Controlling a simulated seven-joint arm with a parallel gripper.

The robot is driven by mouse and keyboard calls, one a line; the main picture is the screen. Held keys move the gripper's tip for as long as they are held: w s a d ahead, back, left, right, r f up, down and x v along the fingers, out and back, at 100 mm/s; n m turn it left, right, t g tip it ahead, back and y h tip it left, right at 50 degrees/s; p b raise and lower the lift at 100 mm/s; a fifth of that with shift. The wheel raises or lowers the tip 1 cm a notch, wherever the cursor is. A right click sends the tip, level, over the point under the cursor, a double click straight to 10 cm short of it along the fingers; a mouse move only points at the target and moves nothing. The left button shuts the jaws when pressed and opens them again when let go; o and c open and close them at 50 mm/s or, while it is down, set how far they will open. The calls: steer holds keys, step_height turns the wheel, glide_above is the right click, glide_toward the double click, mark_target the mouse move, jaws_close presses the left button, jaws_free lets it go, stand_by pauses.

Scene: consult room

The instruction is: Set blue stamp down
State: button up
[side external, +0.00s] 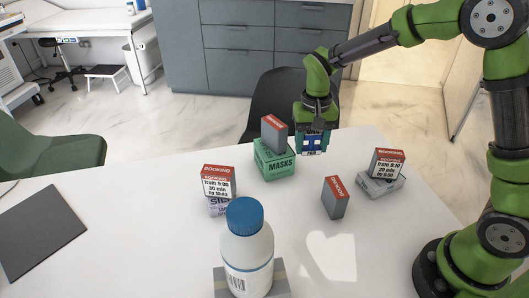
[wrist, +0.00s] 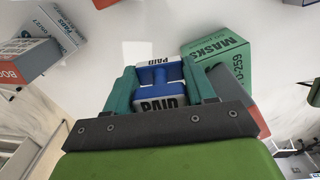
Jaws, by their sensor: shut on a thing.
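The blue stamp (side external: 312,146) has a white label reading PAID, which also shows in the wrist view (wrist: 160,92). My gripper (side external: 314,136) points down near the far edge of the white table, with its teal fingers shut on the stamp. In the wrist view my gripper (wrist: 161,80) has one finger on each side of the stamp. The stamp looks held above the tabletop; its exact height and underside cannot be told.
A green MASKS box (side external: 273,166) with a grey-red box (side external: 274,135) on top stands just left of my gripper. A BOOKING box (side external: 386,163) tops a grey box at right. Another box (side external: 335,198) stands nearer. A white bottle (side external: 247,252) stands in front. The table's middle is clear.

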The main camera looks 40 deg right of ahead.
steer(key=w+d+m, duration=0.2)
steer(key=d+m, duration=0.1)
steer(key=d, duration=1.2)
glide_above(360, 142)
step_height(360, 142, down, 9)
steer(key=shift+r, duration=0.1)
steer(key=o, duration=1)
steer(key=shift+a+f, duration=0.1)
steer(key=shift+f, duration=0.1)
